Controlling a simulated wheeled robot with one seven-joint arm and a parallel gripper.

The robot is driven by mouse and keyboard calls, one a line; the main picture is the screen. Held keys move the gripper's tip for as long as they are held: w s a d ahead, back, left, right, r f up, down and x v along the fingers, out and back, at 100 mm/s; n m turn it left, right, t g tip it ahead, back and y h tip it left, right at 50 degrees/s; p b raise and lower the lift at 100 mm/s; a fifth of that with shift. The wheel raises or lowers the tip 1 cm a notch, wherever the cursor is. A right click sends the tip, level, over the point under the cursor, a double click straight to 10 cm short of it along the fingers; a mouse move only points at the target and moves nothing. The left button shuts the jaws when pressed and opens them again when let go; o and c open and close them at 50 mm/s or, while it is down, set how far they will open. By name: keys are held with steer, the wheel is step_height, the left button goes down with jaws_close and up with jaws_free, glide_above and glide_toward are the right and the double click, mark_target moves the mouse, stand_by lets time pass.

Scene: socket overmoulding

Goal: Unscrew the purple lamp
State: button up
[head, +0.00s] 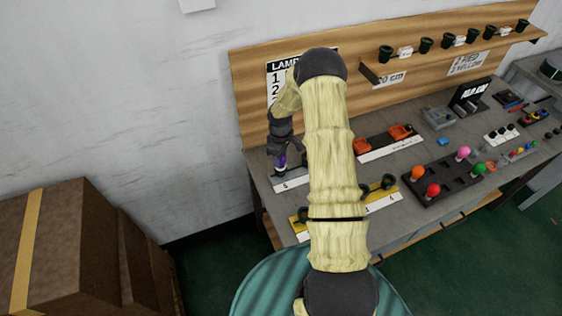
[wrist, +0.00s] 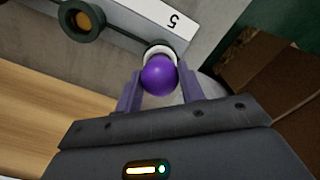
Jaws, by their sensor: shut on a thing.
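The purple lamp (wrist: 159,75) is a round bulb in the wrist view, with a pale ring at its base. It sits at the plate marked 5 (wrist: 174,22). My gripper (wrist: 160,88) is around the lamp with one finger on each side, shut on it. In the head view my gripper (head: 279,158) points down at the left end of the bench, over the plate marked 5 (head: 291,184). Only a little purple shows there, and the gripper mostly hides the lamp.
A dark holder (head: 444,180) with orange, red, pink and green lamps stands right of my arm. A yellow-edged plate (head: 298,228) with dark sockets lies nearer. An empty dark socket (wrist: 83,19) is beside the purple lamp. Brown boxes (head: 70,240) stand at the left.

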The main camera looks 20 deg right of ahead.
steer(key=n, duration=0.3)
steer(key=o, duration=0.9)
steer(key=m, duration=0.2)
steer(key=shift+m+b, duration=0.3)
steer(key=shift+m, duration=1.1)
steer(key=shift+m+b, duration=0.35)
steer(key=shift+m, duration=0.35)
steer(key=m, duration=0.3)
